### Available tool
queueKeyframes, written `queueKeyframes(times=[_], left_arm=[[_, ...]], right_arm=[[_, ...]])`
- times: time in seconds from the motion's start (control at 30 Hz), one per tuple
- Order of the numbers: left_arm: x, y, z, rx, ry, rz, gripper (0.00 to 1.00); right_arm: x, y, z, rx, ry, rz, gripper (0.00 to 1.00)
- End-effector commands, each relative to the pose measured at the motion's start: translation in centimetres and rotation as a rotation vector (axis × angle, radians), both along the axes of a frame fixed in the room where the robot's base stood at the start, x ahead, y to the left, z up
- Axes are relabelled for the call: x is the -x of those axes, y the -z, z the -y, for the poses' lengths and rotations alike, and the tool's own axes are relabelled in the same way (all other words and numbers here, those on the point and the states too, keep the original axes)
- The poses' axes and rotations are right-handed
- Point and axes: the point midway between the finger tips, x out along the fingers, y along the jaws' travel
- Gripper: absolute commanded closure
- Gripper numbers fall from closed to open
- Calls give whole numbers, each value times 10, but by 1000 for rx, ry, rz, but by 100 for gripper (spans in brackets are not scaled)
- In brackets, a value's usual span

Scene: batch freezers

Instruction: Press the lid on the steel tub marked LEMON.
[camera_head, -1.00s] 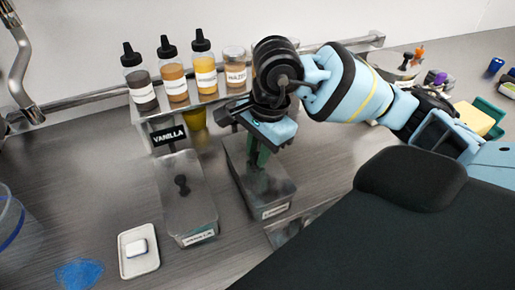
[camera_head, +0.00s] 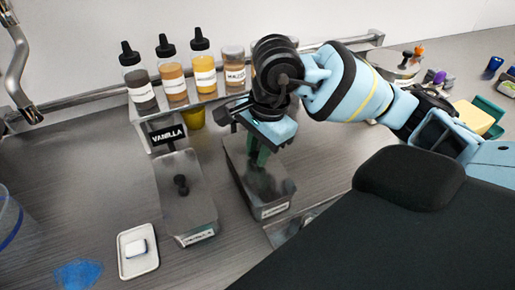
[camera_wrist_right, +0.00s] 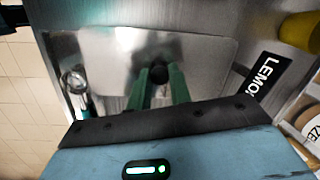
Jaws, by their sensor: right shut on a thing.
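The steel tub (camera_head: 272,211) with a small white label, too small to read, stands right of the vanilla tub in the head view. A black LEMON sign (camera_wrist_right: 266,79) shows beside it in the wrist view. The steel lid (camera_wrist_right: 205,50) lies over the tub's opening, its dark knob (camera_wrist_right: 159,73) between my right gripper's green fingers. My right gripper (camera_head: 262,158) points down at the lid and is shut on the knob. The fingers hide part of the lid, and I cannot tell whether its rim is fully seated. My left gripper is not in view.
The vanilla tub (camera_head: 188,236) stands close to the left with its lid on. Behind are several bottles on a steel shelf (camera_head: 150,122). A white tray (camera_head: 138,266) with a white block lies at the front left. A clear container (camera_head: 8,222) stands at the left edge.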

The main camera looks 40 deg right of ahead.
Motion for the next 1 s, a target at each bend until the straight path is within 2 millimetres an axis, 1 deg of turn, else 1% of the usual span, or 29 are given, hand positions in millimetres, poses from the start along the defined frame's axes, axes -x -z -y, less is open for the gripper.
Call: queueKeyframes(times=[1.0], left_arm=[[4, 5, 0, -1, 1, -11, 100]], right_arm=[[0, 3, 0, 0, 0, -1, 100]])
